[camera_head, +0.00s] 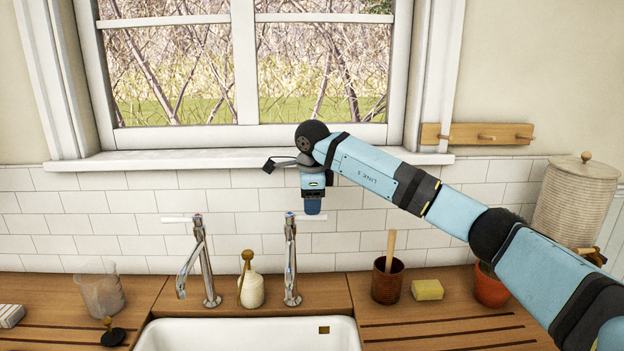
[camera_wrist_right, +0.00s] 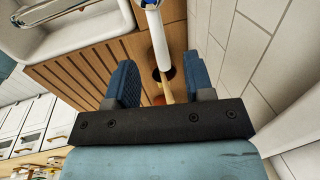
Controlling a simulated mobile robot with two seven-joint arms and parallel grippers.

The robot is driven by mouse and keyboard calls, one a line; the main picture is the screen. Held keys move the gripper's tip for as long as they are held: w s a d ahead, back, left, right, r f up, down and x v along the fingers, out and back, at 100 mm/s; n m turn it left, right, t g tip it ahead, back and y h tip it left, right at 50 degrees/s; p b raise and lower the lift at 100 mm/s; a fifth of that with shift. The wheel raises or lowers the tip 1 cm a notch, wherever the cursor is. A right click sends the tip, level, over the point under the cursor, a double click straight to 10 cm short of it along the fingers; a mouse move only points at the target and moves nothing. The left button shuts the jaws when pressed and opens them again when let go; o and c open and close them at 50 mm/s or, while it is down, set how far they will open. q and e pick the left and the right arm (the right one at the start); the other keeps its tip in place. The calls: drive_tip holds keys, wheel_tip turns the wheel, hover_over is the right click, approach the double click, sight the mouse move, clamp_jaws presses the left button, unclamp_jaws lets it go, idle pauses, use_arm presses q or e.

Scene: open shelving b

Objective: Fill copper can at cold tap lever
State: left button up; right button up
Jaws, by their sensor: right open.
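The right-hand chrome tap (camera_head: 291,262) stands behind the sink. Its white lever (camera_head: 314,217) points right, and its cap looks blue. My right gripper (camera_head: 313,208) is pointing down at this lever, above the counter. In the right wrist view, my right gripper (camera_wrist_right: 160,68) is open, and the white lever (camera_wrist_right: 154,35) runs into the gap between its blue fingers. I cannot tell whether a finger touches it. I see no copper can in either view. My left gripper is out of view.
The white sink (camera_head: 250,326) sits in front. A second tap (camera_head: 202,265) and a cream bottle (camera_head: 251,289) stand left. A clear jug (camera_head: 101,293) is at far left. Right are a brown pot (camera_head: 387,284), a sponge (camera_head: 427,290) and a terracotta pot (camera_head: 490,290).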

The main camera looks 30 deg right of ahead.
sight(306, 218)
drive_tip(key=shift+w+d+f, duration=0.1)
drive_tip(key=shift+w+f, duration=0.1)
drive_tip(key=shift+f, duration=0.85)
drive_tip(key=shift+w+d+f, duration=0.1)
drive_tip(key=shift+w+f, duration=0.1)
drive_tip(key=shift+f, duration=0.85)
